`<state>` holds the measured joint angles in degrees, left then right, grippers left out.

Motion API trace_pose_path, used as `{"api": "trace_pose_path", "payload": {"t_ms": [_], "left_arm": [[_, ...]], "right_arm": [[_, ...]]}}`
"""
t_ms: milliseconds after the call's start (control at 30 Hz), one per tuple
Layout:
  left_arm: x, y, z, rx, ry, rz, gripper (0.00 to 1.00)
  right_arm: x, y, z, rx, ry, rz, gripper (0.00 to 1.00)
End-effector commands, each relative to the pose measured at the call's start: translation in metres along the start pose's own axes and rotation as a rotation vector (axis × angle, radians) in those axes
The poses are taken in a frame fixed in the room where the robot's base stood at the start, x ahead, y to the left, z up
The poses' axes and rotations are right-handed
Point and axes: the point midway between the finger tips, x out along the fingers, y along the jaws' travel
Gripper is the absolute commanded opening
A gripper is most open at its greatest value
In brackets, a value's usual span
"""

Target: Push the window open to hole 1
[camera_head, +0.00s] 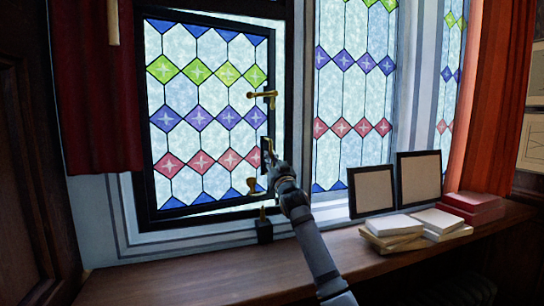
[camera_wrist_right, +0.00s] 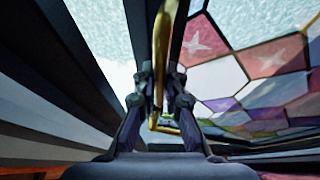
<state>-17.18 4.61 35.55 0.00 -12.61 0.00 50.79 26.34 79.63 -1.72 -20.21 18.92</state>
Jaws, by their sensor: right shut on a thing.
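The window (camera_head: 205,120) is a black-framed casement with leaded coloured diamonds, in the left half of the head view. A bright strip along its right edge shows it standing slightly open. It carries a brass handle (camera_head: 262,95), and a brass piece (camera_head: 252,187) lies lower near its right edge. My right gripper (camera_head: 267,152) is at the window's lower right edge. In the right wrist view its fingers (camera_wrist_right: 160,78) are closed around a brass bar (camera_wrist_right: 162,35). I cannot make out hole 1. My left gripper is out of view.
A small black block with a brass pin (camera_head: 264,228) stands on the wooden sill (camera_head: 190,277) below the window. Picture frames (camera_head: 371,191), stacked books (camera_head: 403,232) and red boxes (camera_head: 472,206) occupy the sill's right. A red curtain (camera_head: 98,90) hangs left.

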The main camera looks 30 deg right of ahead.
Motion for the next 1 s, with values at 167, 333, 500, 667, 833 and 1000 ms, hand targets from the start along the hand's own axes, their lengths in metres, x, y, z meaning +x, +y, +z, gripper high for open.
{"api": "trace_pose_path", "payload": {"t_ms": [167,333,500,667,833,1000], "left_arm": [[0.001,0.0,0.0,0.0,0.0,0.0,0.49],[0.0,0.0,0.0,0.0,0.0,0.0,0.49],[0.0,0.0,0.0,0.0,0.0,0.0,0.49],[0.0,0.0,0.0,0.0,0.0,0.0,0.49],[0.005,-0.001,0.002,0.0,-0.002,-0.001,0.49],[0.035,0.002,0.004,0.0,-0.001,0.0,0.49]], "right_arm": [[0.0,0.0,0.0,0.0,0.001,0.0,0.22],[0.0,0.0,0.0,0.0,0.001,0.0,0.34],[0.0,0.0,-0.001,-0.001,0.001,0.0,0.34],[0.0,0.0,-0.001,-0.001,0.002,0.001,0.34],[-0.003,0.0,0.0,-0.004,0.003,0.004,0.34],[-0.024,-0.003,-0.001,-0.025,0.004,0.045,0.34]]}}
